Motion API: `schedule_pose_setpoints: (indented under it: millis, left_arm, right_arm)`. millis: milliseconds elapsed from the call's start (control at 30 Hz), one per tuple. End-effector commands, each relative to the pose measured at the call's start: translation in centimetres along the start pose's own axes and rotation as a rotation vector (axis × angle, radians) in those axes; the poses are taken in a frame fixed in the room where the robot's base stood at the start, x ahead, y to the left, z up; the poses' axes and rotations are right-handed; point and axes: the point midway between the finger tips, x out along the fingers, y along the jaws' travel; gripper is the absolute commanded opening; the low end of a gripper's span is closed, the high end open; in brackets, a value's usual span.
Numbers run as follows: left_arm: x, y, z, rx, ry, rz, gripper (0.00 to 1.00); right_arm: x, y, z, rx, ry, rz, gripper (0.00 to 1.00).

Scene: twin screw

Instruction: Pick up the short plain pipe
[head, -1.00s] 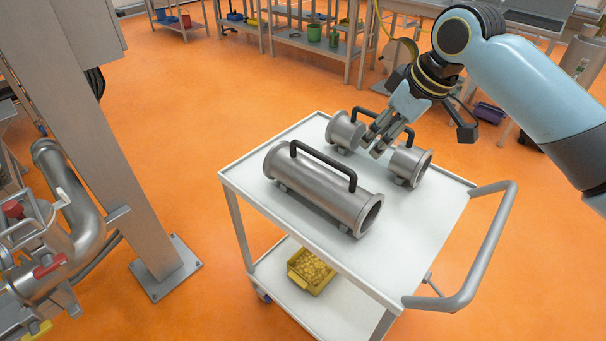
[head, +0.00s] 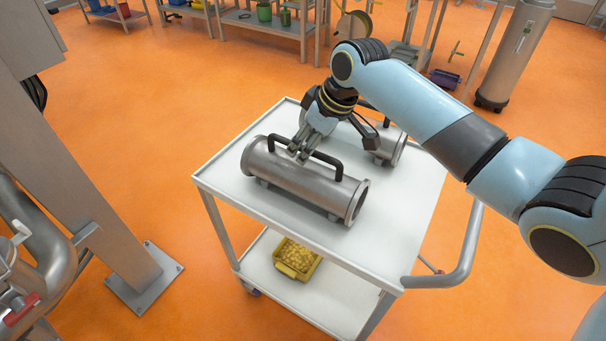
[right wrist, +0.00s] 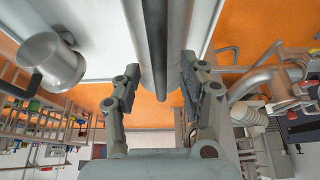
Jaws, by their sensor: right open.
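A grey metal pipe (head: 285,182) with flanged ends and a long black handle (head: 325,158) lies on the white cart. It is the only plain straight pipe seen whole, so I take it as the short plain pipe. My right gripper (head: 300,157) is open over the handle's left part. In the right wrist view the gripper (right wrist: 160,78) has one finger on each side of the handle (right wrist: 156,45), with the pipe (right wrist: 177,30) behind. I cannot tell whether the fingers touch it. My left gripper is out of view.
Flanged metal work with a black handle (head: 388,148) stands behind the pipe, partly hidden by my right arm. The cart top (head: 385,225) is bare at the front right. A push bar (head: 463,262) sticks out right. A yellow bin (head: 297,262) sits below.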

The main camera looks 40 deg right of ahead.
Motion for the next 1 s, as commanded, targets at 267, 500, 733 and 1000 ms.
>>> schedule_pose_setpoints:
  millis: [267, 500, 733, 1000]
  left_arm:
    - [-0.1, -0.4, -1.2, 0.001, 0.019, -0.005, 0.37]
    - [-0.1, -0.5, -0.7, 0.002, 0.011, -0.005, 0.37]
    - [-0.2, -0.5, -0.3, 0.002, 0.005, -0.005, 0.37]
    - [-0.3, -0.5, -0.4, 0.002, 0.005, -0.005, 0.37]
  right_arm:
    - [2.0, 0.0, 0.0, 0.000, 0.001, 0.001, 0.42]
    - [1.9, 0.0, 0.0, 0.000, 0.001, 0.001, 0.42]
    - [2.1, 0.0, 0.1, 0.000, 0.001, 0.001, 0.42]
    - [2.4, 0.0, 0.2, 0.000, 0.001, 0.000, 0.42]
